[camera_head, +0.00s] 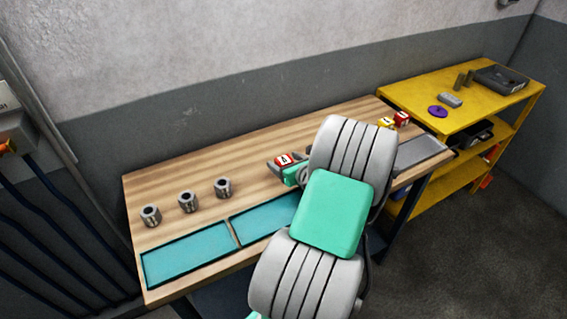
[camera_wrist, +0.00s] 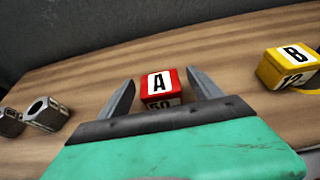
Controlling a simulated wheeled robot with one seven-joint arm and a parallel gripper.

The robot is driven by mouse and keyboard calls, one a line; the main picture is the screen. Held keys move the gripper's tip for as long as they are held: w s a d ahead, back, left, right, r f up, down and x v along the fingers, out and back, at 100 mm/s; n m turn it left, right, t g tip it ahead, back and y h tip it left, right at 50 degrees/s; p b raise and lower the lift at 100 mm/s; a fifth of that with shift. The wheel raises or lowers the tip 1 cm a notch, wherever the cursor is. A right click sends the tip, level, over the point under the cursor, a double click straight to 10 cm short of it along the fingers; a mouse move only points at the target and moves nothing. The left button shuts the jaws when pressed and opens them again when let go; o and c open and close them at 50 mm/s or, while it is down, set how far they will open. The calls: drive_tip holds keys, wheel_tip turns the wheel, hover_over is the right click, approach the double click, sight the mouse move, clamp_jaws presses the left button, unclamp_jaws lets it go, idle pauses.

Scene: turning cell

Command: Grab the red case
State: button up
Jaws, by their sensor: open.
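The red case (camera_wrist: 160,87), with a white label marked A on top, sits on the wooden bench. In the wrist view it shows between the two grey fingers of my gripper (camera_wrist: 161,79). The fingers are open, with a gap on each side of the case; its lower front is hidden by the gripper body. In the head view the red case (camera_head: 284,159) shows at the tip of my gripper (camera_head: 289,165), partly hidden by it.
A yellow case (camera_wrist: 285,70) marked B stands to the right. Another red item (camera_head: 402,118) is beside the yellow case (camera_head: 386,122). Several grey metal cylinders (camera_head: 188,202) stand left, behind teal mats (camera_head: 188,256). A yellow shelf (camera_head: 430,95) stands right of the bench.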

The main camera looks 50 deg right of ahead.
drive_tip(key=shift+w+f, duration=0.1)
drive_tip(key=shift+w, duration=0.15)
drive_tip(key=c, duration=1.5)
drive_tip(key=shift+c, duration=0.5)
